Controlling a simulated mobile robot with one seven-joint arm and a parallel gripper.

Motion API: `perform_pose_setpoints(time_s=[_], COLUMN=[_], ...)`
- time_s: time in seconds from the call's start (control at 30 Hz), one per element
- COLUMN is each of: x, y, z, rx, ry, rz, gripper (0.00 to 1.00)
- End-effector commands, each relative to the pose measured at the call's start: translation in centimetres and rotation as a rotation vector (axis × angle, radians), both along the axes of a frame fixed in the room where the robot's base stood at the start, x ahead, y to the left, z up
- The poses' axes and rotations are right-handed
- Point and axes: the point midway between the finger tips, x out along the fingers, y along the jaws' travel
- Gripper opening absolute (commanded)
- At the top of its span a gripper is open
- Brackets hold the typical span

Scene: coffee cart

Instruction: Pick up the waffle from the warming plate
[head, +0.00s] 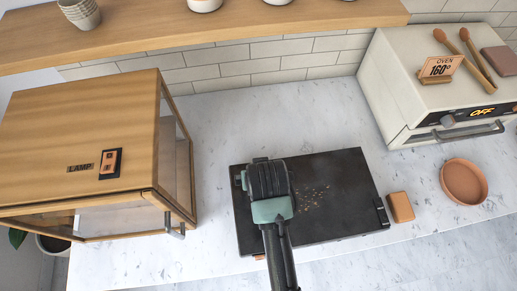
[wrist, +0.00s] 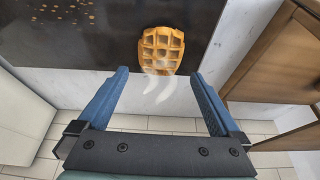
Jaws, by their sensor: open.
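The waffle (wrist: 161,50) is golden with a square grid. In the wrist view it lies on the dark warming plate (wrist: 100,32), at the plate's edge, with pale steam-like wisps beside it. My gripper (wrist: 158,74) is open and empty, its two blue fingers apart. The waffle shows beyond and between the fingertips, not gripped. In the head view my gripper (head: 268,180) is over the left part of the warming plate (head: 345,180). My arm hides most or all of the waffle there.
Crumbs (head: 313,195) lie mid-plate. A wooden lamp cabinet (head: 85,130) stands left. An oven (head: 425,90) reading OFF stands back right. A small brown block (head: 401,207) and a round terracotta dish (head: 464,181) sit right of the plate. The counter behind the plate is clear.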

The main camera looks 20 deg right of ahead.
Motion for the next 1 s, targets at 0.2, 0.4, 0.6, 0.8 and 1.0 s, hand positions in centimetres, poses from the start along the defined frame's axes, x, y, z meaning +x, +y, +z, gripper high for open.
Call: perform_pose_setpoints(time_s=[0.2,0.4,0.6,0.8,1.0], x=[0.5,1.3,2.0,2.2,2.1], y=[-0.1,-0.4,-0.6,-0.7,-0.7], z=[-0.9,-3.0,-4.8,-5.2,-5.1], rx=[0.001,0.001,0.0,0.0,0.0], ry=[0.0,0.002,-0.001,-0.002,-0.002], rz=[0.0,0.002,0.001,0.001,0.001], gripper=[1.0,1.0,1.0,1.0,1.0])
